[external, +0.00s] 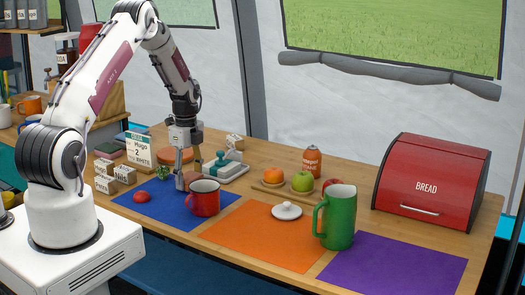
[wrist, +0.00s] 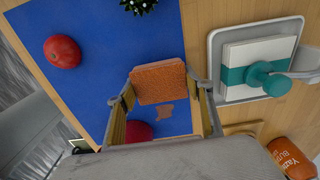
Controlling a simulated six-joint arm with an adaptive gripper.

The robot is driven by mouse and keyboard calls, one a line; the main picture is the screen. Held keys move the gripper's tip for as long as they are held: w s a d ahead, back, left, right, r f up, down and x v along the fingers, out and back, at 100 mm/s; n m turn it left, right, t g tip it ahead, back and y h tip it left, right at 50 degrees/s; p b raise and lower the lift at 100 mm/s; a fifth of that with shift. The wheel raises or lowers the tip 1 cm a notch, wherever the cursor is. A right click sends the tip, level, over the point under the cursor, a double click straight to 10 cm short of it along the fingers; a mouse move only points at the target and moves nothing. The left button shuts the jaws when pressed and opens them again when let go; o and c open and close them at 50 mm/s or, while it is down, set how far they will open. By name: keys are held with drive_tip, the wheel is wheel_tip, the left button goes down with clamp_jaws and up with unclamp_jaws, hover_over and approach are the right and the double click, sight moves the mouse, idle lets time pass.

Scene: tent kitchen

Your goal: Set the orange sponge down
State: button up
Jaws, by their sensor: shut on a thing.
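The orange sponge (wrist: 158,80) is a porous block between the two fingers of my gripper (wrist: 162,92) in the wrist view. My gripper is shut on it. In the external view my gripper (external: 188,172) points down over the blue mat (external: 160,203), near its back right edge, and the sponge (external: 187,182) shows small and brownish between the fingers, behind the red mug (external: 205,198). The sponge is low over the mat; I cannot tell whether it touches it.
A tomato (external: 141,196) lies on the blue mat. A grey tray with a teal-handled item (external: 226,168) stands right of my gripper. The orange mat (external: 250,237) holds a white lid (external: 286,211); a green pitcher (external: 337,220) stands beside it. The purple mat (external: 400,265) is clear.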

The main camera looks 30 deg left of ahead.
sight(189, 176)
drive_tip(key=shift+f, duration=0.25)
drive_tip(key=shift+f, duration=0.1)
drive_tip(key=o, duration=0.8)
wheel_tip(189, 176, up, 12)
drive_tip(key=shift+r, duration=0.15)
idle(0.5)
idle(0.7)
